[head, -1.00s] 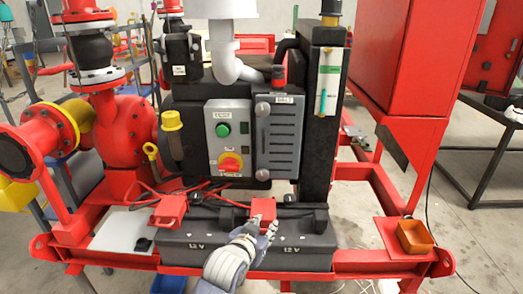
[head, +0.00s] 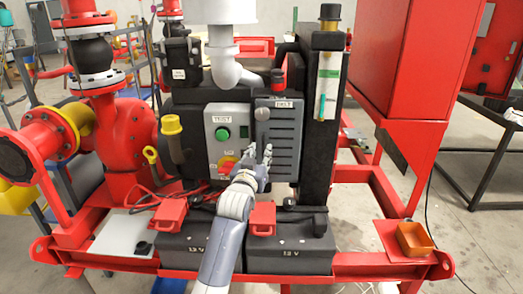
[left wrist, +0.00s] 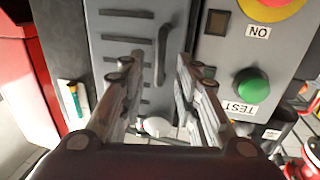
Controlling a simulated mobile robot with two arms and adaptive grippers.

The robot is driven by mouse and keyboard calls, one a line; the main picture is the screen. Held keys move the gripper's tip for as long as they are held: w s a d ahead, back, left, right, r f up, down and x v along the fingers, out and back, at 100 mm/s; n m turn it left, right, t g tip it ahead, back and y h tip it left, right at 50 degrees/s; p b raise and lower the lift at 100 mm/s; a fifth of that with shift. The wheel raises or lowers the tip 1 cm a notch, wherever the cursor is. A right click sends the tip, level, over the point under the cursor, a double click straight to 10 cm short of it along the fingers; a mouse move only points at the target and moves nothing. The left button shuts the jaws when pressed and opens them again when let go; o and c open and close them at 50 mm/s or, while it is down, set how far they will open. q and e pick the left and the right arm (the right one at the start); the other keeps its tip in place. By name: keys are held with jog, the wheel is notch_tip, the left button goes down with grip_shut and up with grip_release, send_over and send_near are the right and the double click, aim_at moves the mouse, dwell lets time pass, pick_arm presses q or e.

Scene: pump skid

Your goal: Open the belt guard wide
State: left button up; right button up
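The belt guard (head: 288,140) is a dark grey slotted cover on the skid's front, labelled at its top. It looks shut. A grey handle (head: 262,128) runs down its left side. The guard (left wrist: 118,22) and handle (left wrist: 163,45) show upside down in the left wrist view. My left gripper (head: 258,156) is in front of the guard's lower left. In the left wrist view the left gripper (left wrist: 160,62) has its fingers apart, one to each side of the handle, with no visible grip on it. My right gripper is not in view.
Left of the guard is a control box with a green button (head: 222,132) and a red-and-yellow switch (head: 228,163), close to my left gripper. Below are black batteries (head: 290,256) with red terminal covers (head: 263,216). A black column (head: 324,120) stands at the right.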

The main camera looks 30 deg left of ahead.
aim_at(278, 147)
pick_arm(q)
jog(key=shift+x, duration=1.2)
grip_shut()
jog(key=shift+f, duration=0.1)
